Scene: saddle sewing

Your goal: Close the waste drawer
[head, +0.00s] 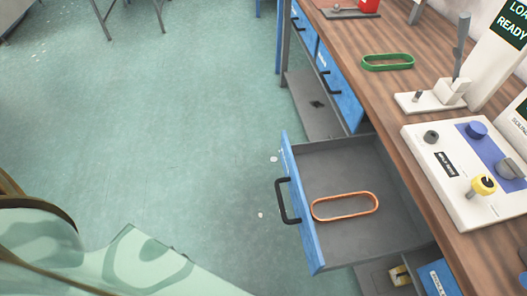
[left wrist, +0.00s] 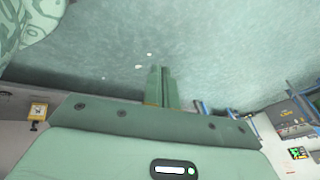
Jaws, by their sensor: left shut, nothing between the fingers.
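The open drawer (head: 300,205) stands out from under the wooden bench at the lower right of the head view. It has a blue front with a black handle (head: 284,201) facing left and a grey inside. An orange oval loop (head: 345,206) lies flat in it. My left gripper (left wrist: 161,72) shows in the left wrist view, its two green fingers shut together and empty, with floor beyond them. It does not touch the drawer in that view. My right gripper is in neither view.
The wooden bench (head: 405,120) carries a green loop (head: 388,62), a lever fixture (head: 436,97) and a control panel (head: 465,165) with knobs. Other blue drawers (head: 340,85) below it look shut. The green floor (head: 190,110) left of the drawer is clear.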

